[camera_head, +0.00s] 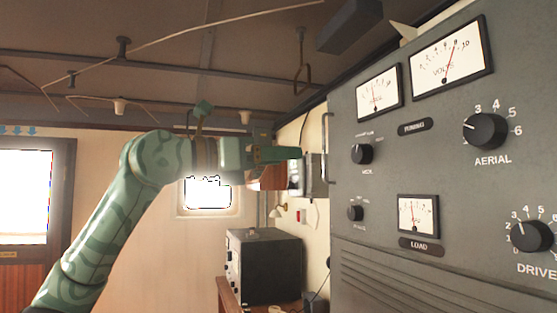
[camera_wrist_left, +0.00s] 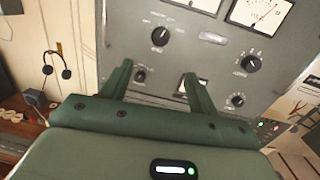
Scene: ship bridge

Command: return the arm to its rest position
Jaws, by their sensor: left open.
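My left arm (camera_head: 97,230), green with darker wavy bands, rises from the lower left of the head view and bends to the right. Its left gripper (camera_head: 296,155) points right, near the left edge of the grey radio panel (camera_head: 455,205). In the left wrist view, the two fingers of the left gripper (camera_wrist_left: 158,70) stand apart with nothing between them. The panel with its knobs and meters lies beyond the fingertips. I cannot tell the exact gap to the panel. My right gripper is in neither view.
A dark grey box (camera_head: 272,270) stands on a wooden table below the gripper. Pipes (camera_head: 160,63) run along the ceiling. A headset (camera_wrist_left: 57,62) hangs at the left in the wrist view. The space left of the arm looks clear.

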